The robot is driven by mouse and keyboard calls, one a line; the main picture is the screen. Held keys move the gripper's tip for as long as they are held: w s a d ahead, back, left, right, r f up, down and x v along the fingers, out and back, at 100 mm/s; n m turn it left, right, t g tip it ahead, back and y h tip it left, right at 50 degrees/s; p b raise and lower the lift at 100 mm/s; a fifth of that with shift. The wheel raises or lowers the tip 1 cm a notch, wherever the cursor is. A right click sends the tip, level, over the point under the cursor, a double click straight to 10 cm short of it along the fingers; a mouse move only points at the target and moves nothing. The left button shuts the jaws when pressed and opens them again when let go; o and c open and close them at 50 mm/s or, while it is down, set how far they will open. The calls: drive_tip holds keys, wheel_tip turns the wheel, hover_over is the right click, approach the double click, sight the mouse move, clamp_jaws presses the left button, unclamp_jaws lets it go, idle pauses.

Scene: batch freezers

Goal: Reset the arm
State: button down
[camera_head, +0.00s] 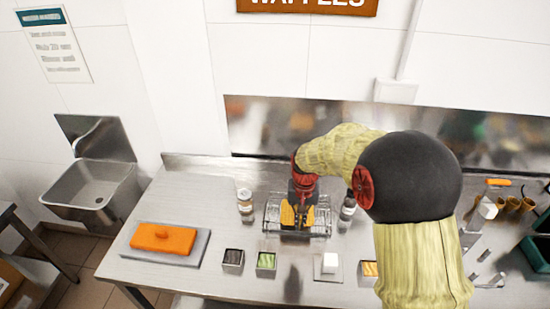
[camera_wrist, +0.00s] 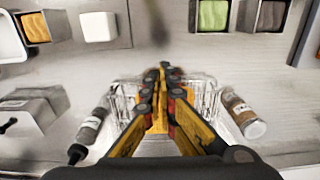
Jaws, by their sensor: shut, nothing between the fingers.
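My gripper (camera_head: 299,216) is at the end of my arm, pointing down over the steel counter in the head view. It is in front of or above a clear wire-like rack or basket (camera_head: 272,212). In the wrist view my gripper (camera_wrist: 163,68) has its yellow and black fingers together, with nothing between them. The clear basket (camera_wrist: 204,95) shows on both sides of the fingers there. Whether the fingertips touch it, I cannot tell. My arm hides part of the counter's right side in the head view.
Two jars (camera_head: 245,201) (camera_head: 348,208) flank the basket closely. Small square tubs (camera_head: 233,261) (camera_head: 266,262) and a white block (camera_head: 330,263) stand in front. An orange block (camera_head: 163,239) lies on a tray at left. A steel wall panel (camera_head: 260,125) is behind, a sink (camera_head: 95,185) left.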

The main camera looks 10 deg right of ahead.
drive_tip(key=s+a+r+n+t+b, duration=0.1)
drive_tip(key=s+r+b, duration=0.4)
drive_tip(key=s, duration=0.8)
drive_tip(key=s+r+n+t+b, duration=0.2)
drive_tip(key=s+r+t+b, duration=0.2)
drive_tip(key=s, duration=0.8)
wheel_tip(320, 180, up, 2)
drive_tip(key=shift+s+a+r+n+t+b, duration=0.15)
drive_tip(key=shift+s+a+n+t+b, duration=0.2)
drive_tip(key=shift+b, duration=0.7)
